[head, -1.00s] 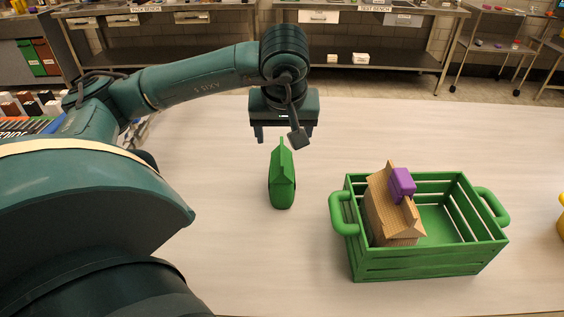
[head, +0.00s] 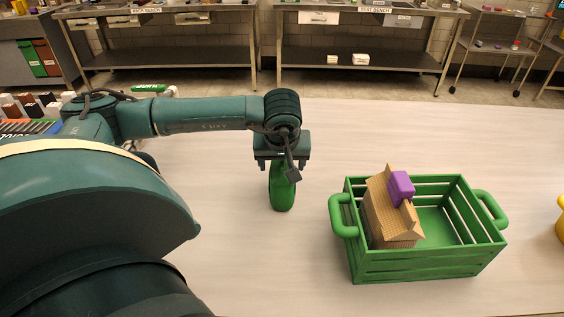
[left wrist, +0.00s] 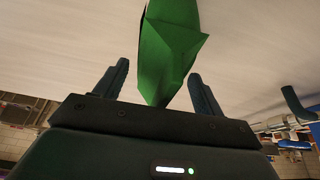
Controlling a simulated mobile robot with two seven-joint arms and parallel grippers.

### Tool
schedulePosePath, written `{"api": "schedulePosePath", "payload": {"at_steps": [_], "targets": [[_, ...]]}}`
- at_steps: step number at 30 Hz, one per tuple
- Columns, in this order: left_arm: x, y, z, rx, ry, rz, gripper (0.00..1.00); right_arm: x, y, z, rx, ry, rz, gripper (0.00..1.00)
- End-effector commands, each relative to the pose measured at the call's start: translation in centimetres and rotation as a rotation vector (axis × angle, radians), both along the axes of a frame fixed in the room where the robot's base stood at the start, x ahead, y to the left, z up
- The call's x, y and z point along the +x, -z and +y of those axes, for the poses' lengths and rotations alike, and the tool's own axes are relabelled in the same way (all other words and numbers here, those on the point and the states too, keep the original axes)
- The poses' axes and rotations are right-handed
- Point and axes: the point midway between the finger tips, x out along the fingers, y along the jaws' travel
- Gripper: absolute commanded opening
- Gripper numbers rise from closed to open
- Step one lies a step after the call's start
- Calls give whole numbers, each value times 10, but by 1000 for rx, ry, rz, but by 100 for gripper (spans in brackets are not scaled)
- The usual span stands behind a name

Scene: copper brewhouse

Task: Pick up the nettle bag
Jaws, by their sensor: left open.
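A green bag (head: 283,194), which I take to be the nettle bag, stands upright on the pale tabletop left of the crate. My left gripper (head: 281,165) is right above it and hides its top in the head view. In the left wrist view the left gripper (left wrist: 160,86) is open, with one finger on each side of the bag's peaked top. The green bag (left wrist: 172,45) reaches in between the fingers, with a gap visible on both sides. My right gripper is in neither view.
A green slatted crate (head: 430,262) with two handles stands to the right. A yellow thing (head: 561,218) shows at the right edge. The tabletop around the green bag is clear.

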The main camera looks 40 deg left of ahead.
Motion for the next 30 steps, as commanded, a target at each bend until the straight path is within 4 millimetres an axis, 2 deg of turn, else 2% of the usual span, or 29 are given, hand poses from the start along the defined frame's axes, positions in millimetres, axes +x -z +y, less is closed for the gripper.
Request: {"api": "schedulePosePath", "payload": {"at_steps": [30], "targets": [[0,4,0,0,0,0,69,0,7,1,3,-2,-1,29]]}}
